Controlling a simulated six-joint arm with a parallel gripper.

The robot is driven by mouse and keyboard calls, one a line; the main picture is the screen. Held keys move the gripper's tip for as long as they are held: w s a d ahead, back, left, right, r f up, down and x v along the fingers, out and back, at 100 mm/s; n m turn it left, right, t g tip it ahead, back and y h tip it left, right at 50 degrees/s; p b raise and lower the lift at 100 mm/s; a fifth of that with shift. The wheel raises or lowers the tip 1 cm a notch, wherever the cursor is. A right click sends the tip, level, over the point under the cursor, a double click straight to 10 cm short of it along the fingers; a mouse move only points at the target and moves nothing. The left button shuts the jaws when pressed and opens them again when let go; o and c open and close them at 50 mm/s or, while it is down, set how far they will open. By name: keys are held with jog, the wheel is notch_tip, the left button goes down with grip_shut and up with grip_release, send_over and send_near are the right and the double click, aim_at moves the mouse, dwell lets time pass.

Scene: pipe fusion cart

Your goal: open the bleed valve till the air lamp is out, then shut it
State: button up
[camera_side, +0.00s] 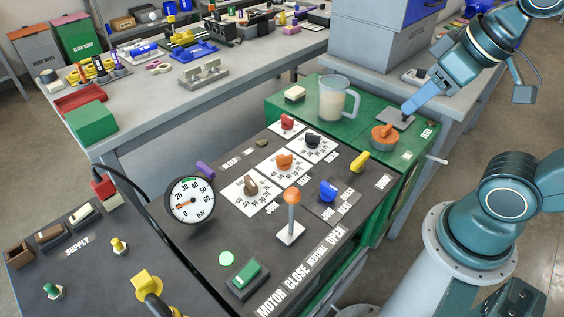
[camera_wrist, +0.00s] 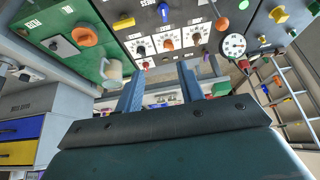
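A purple lever (camera_side: 205,168), which I take for the bleed valve, sits at the panel's far left edge beside a label that seems to read BLEED. A small dull olive-brown round lamp (camera_side: 261,142) lies farther along that edge, near a short label too small to read surely; it does not look brightly lit. My gripper (camera_side: 406,113) is well away to the right, over the green cart top near an orange knob. In the wrist view my gripper (camera_wrist: 160,90) has its two blue fingers apart with nothing between them.
A pressure gauge (camera_side: 190,200) stands left of the lever. An orange-ball lever (camera_side: 291,197), dial knobs and a blue knob (camera_side: 327,190) rise from the panel. A clear jug (camera_side: 336,99) stands between my gripper and the purple lever. A green lamp (camera_side: 226,258) glows in front.

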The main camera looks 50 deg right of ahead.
jog(key=g, duration=0.1)
send_over(205, 167)
jog(key=s, duration=0.6)
notch_tip(205, 167, down, 16)
jog(key=shift+r, duration=0.15)
jog(key=shift+w, duration=0.1)
jog(key=shift+x, duration=6.85)
